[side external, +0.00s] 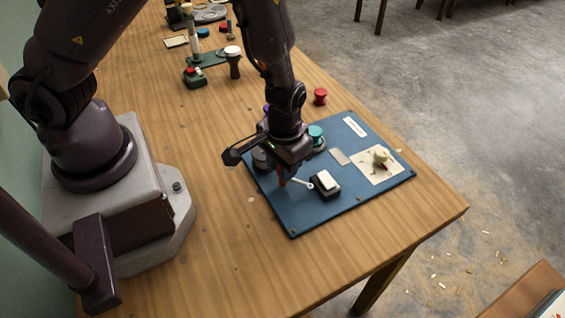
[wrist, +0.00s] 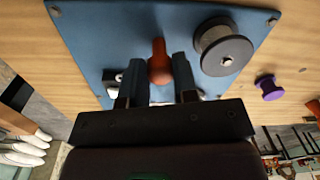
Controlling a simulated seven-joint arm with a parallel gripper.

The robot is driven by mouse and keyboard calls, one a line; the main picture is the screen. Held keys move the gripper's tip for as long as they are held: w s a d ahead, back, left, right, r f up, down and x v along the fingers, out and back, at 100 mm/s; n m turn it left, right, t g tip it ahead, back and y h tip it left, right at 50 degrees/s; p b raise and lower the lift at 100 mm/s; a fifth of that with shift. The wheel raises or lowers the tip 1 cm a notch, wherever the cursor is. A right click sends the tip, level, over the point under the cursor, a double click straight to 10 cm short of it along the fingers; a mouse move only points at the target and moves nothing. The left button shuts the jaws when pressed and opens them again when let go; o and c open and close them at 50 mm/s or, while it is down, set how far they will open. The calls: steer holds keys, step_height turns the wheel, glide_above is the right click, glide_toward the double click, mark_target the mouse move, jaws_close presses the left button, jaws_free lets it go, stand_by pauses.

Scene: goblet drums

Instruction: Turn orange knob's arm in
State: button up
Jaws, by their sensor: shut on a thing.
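The orange knob (wrist: 158,62) stands upright on the blue board (wrist: 85,40), between the two fingers of my gripper (wrist: 159,78) in the wrist view. In the side view my gripper (side external: 284,170) points down over the board's near left part, shut on the orange knob (side external: 282,183), whose lower part shows below the fingers. A pale metal arm (side external: 302,183) runs from near the knob toward a black block with a white top (side external: 328,181). My fingers hide where this arm joins the knob.
On the board are a teal-topped drum (side external: 316,131), a grey drum (wrist: 226,48), a white plate (side external: 340,157) and a cream knob on a card (side external: 380,155). A red drum (side external: 320,95) stands behind the board. The table (side external: 225,225) is clear in front.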

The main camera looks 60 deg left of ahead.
steer(key=n, duration=0.7)
steer(key=shift+n, duration=0.4)
steer(key=n, duration=0.3)
steer(key=shift+w+n, duration=0.1)
steer(key=shift+n, duration=2)
steer(key=o, duration=0.9)
steer(key=r, duration=1.3)
steer(key=shift+w, duration=0.25)
